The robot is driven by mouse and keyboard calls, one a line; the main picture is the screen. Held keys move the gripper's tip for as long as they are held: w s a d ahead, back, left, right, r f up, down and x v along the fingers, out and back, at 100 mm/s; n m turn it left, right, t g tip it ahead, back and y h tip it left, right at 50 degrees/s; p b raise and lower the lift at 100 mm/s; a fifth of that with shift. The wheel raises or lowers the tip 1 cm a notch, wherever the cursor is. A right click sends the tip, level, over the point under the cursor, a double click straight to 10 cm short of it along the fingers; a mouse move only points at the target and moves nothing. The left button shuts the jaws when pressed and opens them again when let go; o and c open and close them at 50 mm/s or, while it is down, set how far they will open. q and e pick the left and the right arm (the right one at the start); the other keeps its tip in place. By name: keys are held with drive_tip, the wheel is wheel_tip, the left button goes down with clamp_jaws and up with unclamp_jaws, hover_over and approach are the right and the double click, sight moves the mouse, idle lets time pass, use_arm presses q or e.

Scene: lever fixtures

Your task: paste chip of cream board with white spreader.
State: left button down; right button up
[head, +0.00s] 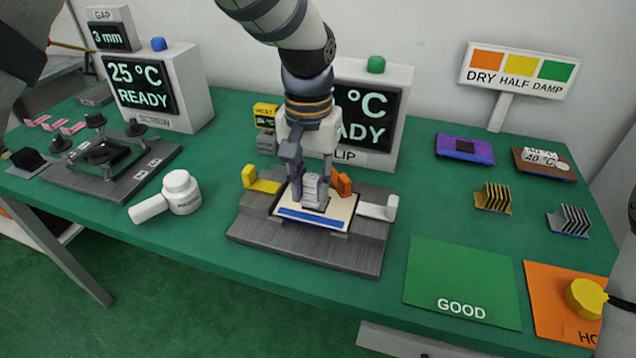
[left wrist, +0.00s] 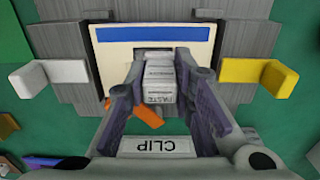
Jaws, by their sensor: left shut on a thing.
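The cream board (head: 289,204) with a blue stripe lies in the grey clip fixture (head: 300,252) in the middle of the table. It also shows in the left wrist view (left wrist: 120,60). My left gripper (head: 313,190) points down over the board and is shut on the white spreader (left wrist: 160,80), a pale block marked PASTE. The spreader's lower end is at the dark chip (head: 316,207) on the board. The chip is mostly hidden, and I cannot tell if they touch. My right gripper is not in view.
Yellow (head: 262,181), orange (head: 343,184) and white (head: 378,209) levers surround the board. A white handled tool (head: 175,195) lies left, near the screen fixture (head: 110,165). Green GOOD mat (head: 462,275) and an orange mat (head: 545,290) lie right. Finned heat sinks (head: 492,198) stand behind.

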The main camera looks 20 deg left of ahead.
sight(316, 176)
use_arm(q)
drive_tip(key=shift+w+d, duration=0.35)
drive_tip(key=shift+d, duration=0.5)
drive_tip(key=shift+w+a+r, duration=0.1)
drive_tip(key=shift+a+r, duration=0.05)
drive_tip(key=shift+a, duration=0.75)
drive_tip(key=shift+s+d, duration=0.25)
drive_tip(key=shift+d, duration=0.25)
drive_tip(key=shift+s+d, duration=0.25)
drive_tip(key=shift+d, duration=0.2)
drive_tip(key=shift+a, duration=1)
drive_tip(key=shift+w+d+f, duration=0.25)
drive_tip(key=shift+d, duration=0.2)
wheel_tip(316, 176, up, 9)
drive_tip(key=shift+r, duration=0.1)
